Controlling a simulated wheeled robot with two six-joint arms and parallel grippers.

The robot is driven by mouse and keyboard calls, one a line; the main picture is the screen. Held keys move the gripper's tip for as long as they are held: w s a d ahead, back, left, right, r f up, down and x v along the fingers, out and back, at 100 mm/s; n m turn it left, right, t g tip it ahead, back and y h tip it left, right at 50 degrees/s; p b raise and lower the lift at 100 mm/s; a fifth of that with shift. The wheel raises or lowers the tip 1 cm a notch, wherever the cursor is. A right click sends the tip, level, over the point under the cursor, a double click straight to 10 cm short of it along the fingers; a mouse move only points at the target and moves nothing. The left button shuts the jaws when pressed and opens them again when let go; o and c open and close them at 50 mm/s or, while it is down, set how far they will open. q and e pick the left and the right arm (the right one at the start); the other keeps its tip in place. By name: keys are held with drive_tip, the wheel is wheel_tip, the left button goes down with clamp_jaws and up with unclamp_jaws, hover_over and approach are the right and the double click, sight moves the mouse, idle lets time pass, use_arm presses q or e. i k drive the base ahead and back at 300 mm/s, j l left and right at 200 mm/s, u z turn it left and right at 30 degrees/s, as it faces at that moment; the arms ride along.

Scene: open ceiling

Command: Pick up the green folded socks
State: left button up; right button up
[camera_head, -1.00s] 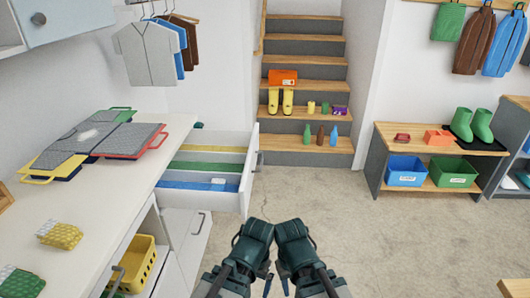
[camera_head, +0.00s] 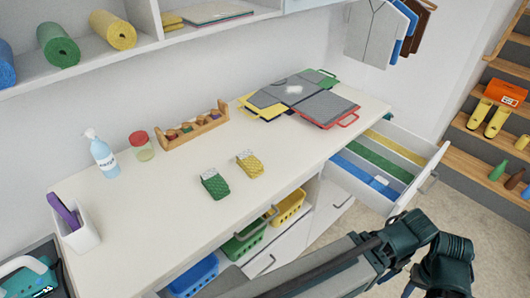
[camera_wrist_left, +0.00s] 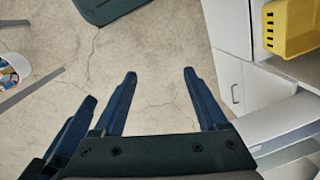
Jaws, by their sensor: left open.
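The green folded socks (camera_head: 215,184) lie on the white counter, towards its front edge, with a paler knit top. My left gripper shows in the left wrist view (camera_wrist_left: 160,73) with its two dark blue fingers spread and nothing between them, above the concrete floor. In the head view my two dark green wrists are close together at the lower right, off the counter and well away from the socks. The fingers are hard to make out there. The socks are not in the left wrist view.
Yellow folded socks (camera_head: 249,164) lie just right of the green ones. An open drawer (camera_head: 398,195) juts out at right. Baskets sit below the counter.

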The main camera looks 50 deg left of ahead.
sight(217, 187)
drive_tip(key=k+l, duration=0.5)
drive_tip(key=l+u, duration=0.1)
drive_tip(key=u, duration=1.85)
drive_tip(key=l+z, duration=0.35)
drive_tip(key=i+l+z, duration=0.15)
drive_tip(key=l+z, duration=0.15)
drive_tip(key=l, duration=0.2)
